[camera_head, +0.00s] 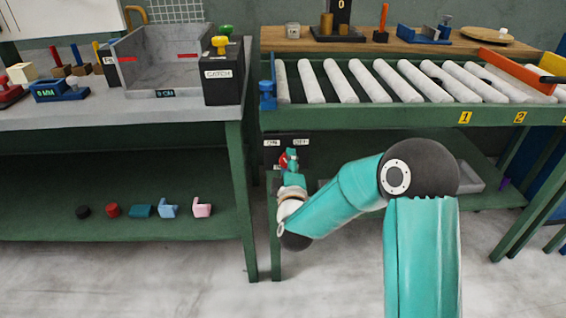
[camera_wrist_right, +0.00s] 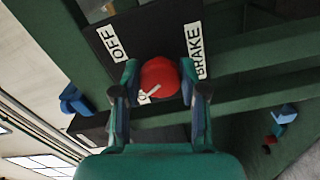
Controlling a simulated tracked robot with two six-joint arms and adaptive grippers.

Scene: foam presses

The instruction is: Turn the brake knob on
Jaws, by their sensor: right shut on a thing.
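The red brake knob (camera_wrist_right: 160,77) sits on a dark panel (camera_wrist_right: 92,38) with white labels reading OFF (camera_wrist_right: 113,42) and BRAKE (camera_wrist_right: 194,50). In the head view the panel (camera_head: 270,156) hangs under the left end of the roller conveyor, with ON at its left and OFF at its right. My right gripper (camera_wrist_right: 160,92) is shut on the knob, one finger on each side. In the head view the gripper (camera_head: 289,162) mostly covers the red knob. A pale line shows at the knob's lower left in the wrist view. My left gripper is not in view.
The roller conveyor (camera_head: 395,114) stands above the panel. A blue clamp-like part (camera_head: 267,96) is at its left end. A green bench (camera_head: 120,112) stands left, with a leg close to my right gripper. Small coloured parts lie on its lower shelf (camera_head: 60,225).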

